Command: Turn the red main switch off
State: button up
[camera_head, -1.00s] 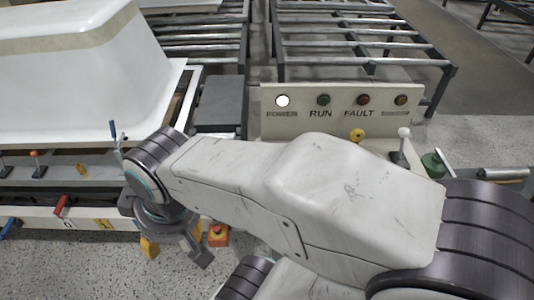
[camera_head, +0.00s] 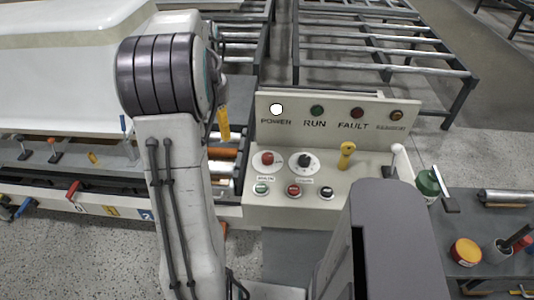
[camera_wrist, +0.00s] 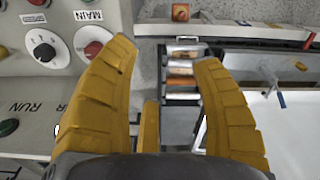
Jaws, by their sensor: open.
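The red main switch (camera_head: 267,158) is a red knob on a round white plate, at the left of the control panel's sloping face. In the wrist view the red knob (camera_wrist: 93,49) sits beside an upside-down MAIN label, partly covered by my left finger. My gripper (camera_wrist: 165,57) is open and empty, its yellow fingers pointing over the gap beside the panel. In the head view one yellow finger of my gripper (camera_head: 223,122) shows left of and above the switch. I cannot tell whether the left finger touches the panel.
A black selector (camera_head: 304,162), a yellow lever (camera_head: 346,154) and several push buttons share the panel. The white POWER lamp (camera_head: 276,109) is lit. A white tub shell (camera_head: 70,70) lies left. A side table (camera_head: 500,225) with a tape roll stands right.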

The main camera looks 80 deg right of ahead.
aim_at(267, 156)
jog(key=s+d+f+m, duration=0.3)
jog(key=s+d, duration=0.2)
jog(key=s, duration=0.7)
jog(key=shift+y, duration=0.3)
jog(key=f, duration=0.7)
jog(key=f+p, duration=0.1)
jog(key=f, duration=0.3)
jog(key=shift+s+d+f, duration=0.2)
jog(key=shift+d+f, duration=0.05)
jog(key=shift+f, duration=0.1)
jog(key=shift+c, duration=0.4)
grip_shut()
